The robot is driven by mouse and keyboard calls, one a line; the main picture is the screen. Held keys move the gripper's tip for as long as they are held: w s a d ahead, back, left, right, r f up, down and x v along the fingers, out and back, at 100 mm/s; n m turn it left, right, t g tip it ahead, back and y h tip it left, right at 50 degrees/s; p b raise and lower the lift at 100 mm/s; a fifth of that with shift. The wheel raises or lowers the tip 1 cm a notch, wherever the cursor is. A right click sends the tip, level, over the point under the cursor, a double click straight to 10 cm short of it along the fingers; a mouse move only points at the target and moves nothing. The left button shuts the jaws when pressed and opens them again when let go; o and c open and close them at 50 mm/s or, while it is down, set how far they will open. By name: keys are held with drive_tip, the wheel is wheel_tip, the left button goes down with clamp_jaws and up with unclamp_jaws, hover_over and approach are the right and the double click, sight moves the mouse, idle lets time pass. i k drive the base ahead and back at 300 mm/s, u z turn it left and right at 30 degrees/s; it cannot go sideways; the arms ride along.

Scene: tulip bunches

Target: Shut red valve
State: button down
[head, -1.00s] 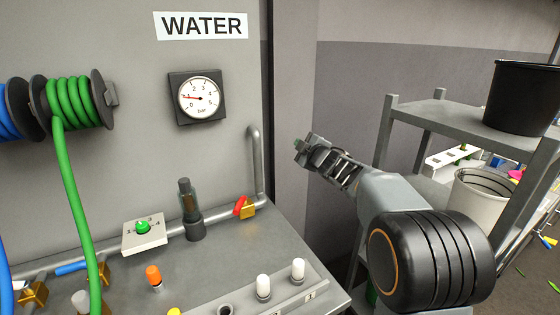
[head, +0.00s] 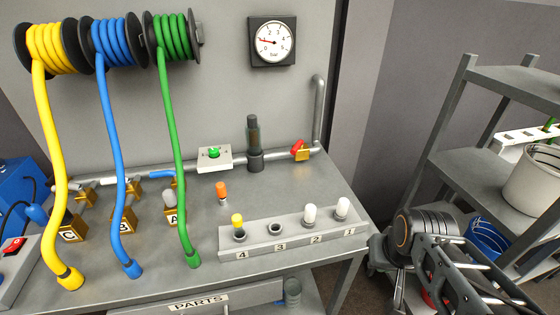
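The red valve (head: 298,147) is a small red handle on a brass-yellow body. It sits on the grey pipe at the back right of the bench, near where the pipe bends up the wall. The handle looks tilted; its exact setting is too small to tell. My gripper (head: 490,285) shows only in part at the lower right, in front of the shelf and well apart from the valve. Its fingertips are not clearly seen, so its opening cannot be told. Nothing touches the valve.
The pressure gauge (head: 272,42) reads near 1. A dark cylinder (head: 253,145) stands left of the valve, beside a green knob box (head: 214,157). A numbered rack (head: 295,238) lies in front. Hoses hang at left. A shelf (head: 490,165) stands right.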

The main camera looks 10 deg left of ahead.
sight(299, 144)
drive_tip(key=k, duration=0.9)
drive_tip(key=u, duration=0.75)
drive_tip(key=i, duration=1.15)
